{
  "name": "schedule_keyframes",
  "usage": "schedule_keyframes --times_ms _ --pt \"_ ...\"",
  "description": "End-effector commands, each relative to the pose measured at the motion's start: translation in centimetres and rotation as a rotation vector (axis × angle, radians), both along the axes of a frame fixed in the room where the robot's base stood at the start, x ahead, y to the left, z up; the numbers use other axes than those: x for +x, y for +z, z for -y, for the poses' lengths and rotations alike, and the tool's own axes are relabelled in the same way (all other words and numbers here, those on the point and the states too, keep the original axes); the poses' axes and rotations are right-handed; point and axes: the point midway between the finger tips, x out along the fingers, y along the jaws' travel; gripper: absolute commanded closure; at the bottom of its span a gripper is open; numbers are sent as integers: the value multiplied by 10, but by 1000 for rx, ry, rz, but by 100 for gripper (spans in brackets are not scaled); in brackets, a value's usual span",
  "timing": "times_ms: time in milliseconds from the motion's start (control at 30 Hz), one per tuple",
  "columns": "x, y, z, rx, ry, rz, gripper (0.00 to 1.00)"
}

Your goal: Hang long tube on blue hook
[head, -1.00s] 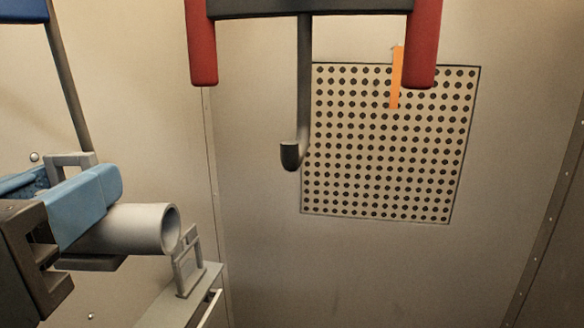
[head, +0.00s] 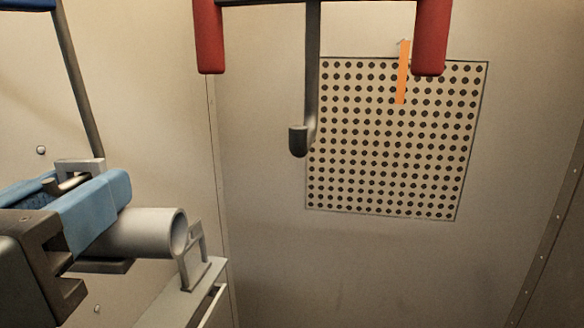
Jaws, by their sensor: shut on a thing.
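My gripper (head: 85,220), with blue finger pads, is at the lower left, shut on the long tube (head: 150,232). The light grey tube lies across the picture, its open round end facing right; the rest is hidden by the fingers. A light grey loop (head: 78,161) stands up just above the gripper. The blue hook (head: 78,80) hangs at the left, its blue top (head: 25,4) cut off by the frame. Its dark rod slants down behind the loop. I cannot tell whether hook and loop touch or are threaded.
A red-sided hanger (head: 207,37) with a dark hook (head: 299,138) hangs at upper middle. A light grey bracket (head: 195,262) stands on a ledge (head: 185,300) close to the tube's open end. An orange strip (head: 403,75) hangs before the perforated panel (head: 390,150). The lower right is clear.

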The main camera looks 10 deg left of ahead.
Motion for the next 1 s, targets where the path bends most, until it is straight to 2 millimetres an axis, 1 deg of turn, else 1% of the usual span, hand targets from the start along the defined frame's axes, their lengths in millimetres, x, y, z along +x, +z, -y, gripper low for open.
schedule_keyframes --times_ms 367,400,600,700,900,1000 --pt "0 1 0 1 0 1 100" --pt "0 1 0 1 0 1 59" --pt "0 1 0 1 0 1 40" --pt "0 0 0 1 0 1 32" --pt "0 0 0 0 0 -1 32" --pt "-5 -1 0 1 1 0 32"
